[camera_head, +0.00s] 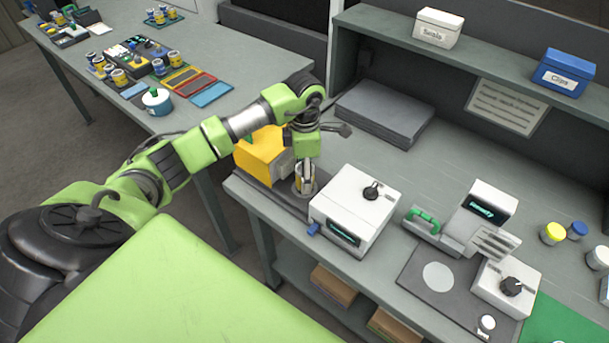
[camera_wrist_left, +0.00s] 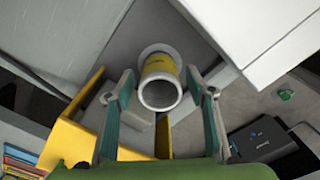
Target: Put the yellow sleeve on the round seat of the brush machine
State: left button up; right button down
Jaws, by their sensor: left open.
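The yellow sleeve (camera_wrist_left: 160,68), a short hollow cylinder with pale ends, stands on a pale round seat (camera_wrist_left: 146,50). In the head view, the sleeve (camera_head: 299,179) is partly hidden by my gripper. The seat is beside a yellow housing (camera_head: 258,152), apparently the brush machine, at the bench's near left corner. My left gripper (camera_wrist_left: 161,82) is open, with one finger on each side of the sleeve and gaps visible in the wrist view. My right gripper is not in view.
A white box with a dark knob (camera_head: 356,208) stands close to the right of the seat. A grey stack (camera_head: 385,112) lies behind. A second table (camera_head: 225,55) holds jars and trays. The bench between has free room.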

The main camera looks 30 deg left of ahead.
pick_arm(q)
notch_tip(320, 180, up, 11)
jog(key=b, duration=0.3)
jog(key=shift+s, duration=0.1)
dwell(0.4)
